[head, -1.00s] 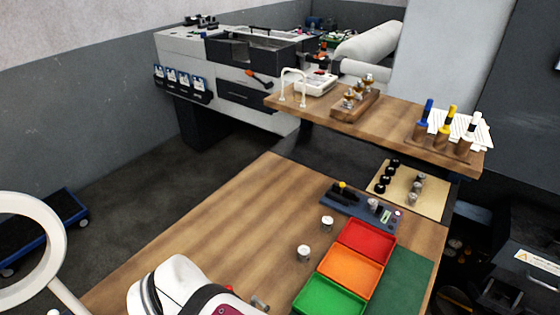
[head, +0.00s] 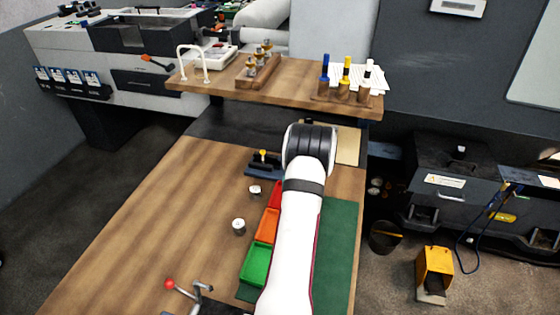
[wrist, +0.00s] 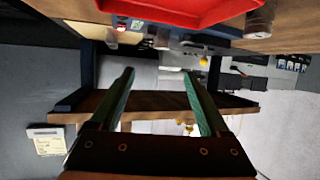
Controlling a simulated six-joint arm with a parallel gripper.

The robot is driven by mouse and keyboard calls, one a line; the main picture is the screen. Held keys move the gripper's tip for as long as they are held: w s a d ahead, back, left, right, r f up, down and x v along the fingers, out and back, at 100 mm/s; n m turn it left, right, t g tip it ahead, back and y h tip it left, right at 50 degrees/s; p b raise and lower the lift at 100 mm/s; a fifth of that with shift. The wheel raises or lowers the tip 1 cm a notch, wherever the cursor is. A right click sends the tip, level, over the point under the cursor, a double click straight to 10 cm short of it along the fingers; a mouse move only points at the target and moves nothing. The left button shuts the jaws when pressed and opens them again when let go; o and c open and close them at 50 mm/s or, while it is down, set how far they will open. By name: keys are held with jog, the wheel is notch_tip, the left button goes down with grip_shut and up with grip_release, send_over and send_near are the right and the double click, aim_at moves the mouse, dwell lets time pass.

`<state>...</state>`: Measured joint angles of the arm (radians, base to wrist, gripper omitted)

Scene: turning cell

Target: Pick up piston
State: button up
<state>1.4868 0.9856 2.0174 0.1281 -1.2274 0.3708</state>
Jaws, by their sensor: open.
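Two short silver cylinders that look like pistons stand upright on the wooden bench (head: 150,225). One piston (head: 254,190) is left of the red tray (head: 274,196), and the other piston (head: 239,226) is nearer, left of the orange tray (head: 266,226). In the head view my arm's white wrist hides my gripper. In the wrist view, which looks upside down, my gripper (wrist: 158,71) is open, with two green fingers and nothing between them. A silver cylinder (wrist: 261,22) shows there beside the red tray, apart from the fingers.
A dark fixture with a yellow knob (head: 263,156) stands behind the trays, partly hidden by my arm. A green tray (head: 256,264) and green mat (head: 342,240) lie nearby. A raised shelf (head: 215,94) crosses the back. The bench's left side is clear.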

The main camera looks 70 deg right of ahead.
jog(key=x, duration=1.3)
jog(key=shift+w+d+f, duration=0.15)
jog(key=shift+d, duration=0.1)
grip_shut()
